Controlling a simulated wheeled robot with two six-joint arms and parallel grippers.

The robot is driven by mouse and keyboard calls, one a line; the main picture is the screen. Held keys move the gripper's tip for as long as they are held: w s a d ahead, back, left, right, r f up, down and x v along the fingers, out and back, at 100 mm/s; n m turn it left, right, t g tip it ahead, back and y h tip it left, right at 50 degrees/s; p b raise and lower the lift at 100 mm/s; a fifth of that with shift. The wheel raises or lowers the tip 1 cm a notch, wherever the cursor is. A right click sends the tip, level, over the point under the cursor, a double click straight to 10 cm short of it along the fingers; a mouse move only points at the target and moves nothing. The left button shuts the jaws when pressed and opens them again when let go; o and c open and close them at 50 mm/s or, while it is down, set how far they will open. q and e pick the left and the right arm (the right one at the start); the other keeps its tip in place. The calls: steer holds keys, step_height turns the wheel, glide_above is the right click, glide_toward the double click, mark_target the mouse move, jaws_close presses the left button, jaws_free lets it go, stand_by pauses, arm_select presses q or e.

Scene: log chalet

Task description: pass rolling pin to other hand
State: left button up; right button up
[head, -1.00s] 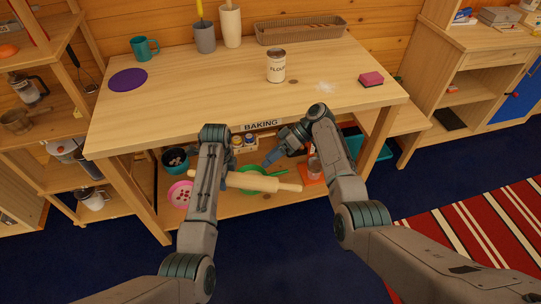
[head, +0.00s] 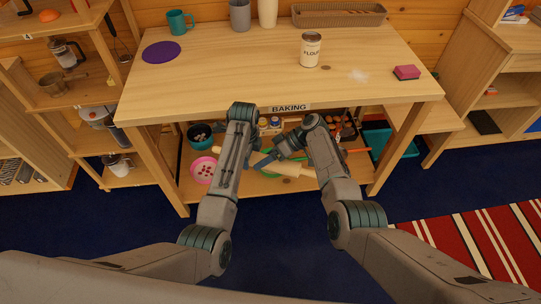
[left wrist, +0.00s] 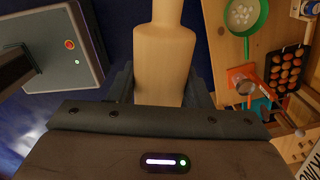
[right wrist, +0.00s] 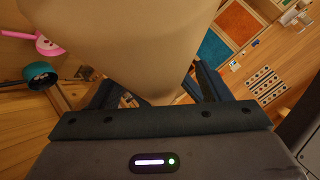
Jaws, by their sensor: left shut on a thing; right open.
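The pale wooden rolling pin (head: 292,169) is held in the air in front of the table's lower shelf, tilted slightly down to the right. My left gripper (left wrist: 161,88) is shut on the pin's body in the left wrist view, where the pin (left wrist: 165,55) runs away from the jaws. In the head view my left arm hides its own jaws. My right gripper (right wrist: 155,88) is open, and the pin (right wrist: 140,40) fills the space in front of its fingers, very close. I cannot tell whether they touch. In the head view my right gripper (head: 264,160) overlaps the pin.
The wooden table (head: 230,75) carries a flour can (head: 310,50), a purple disc (head: 161,51) and a pink sponge (head: 406,72). Its lower shelf behind the grippers holds a pink dish (head: 203,170), a dark pot (head: 200,136) and a green pan (left wrist: 246,22).

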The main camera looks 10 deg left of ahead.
steer(key=c, duration=1.3)
arm_select(q)
steer(key=o, duration=1.3)
arm_select(e)
steer(key=shift+r, duration=0.1)
arm_select(q)
steer(key=shift+r, duration=0.15)
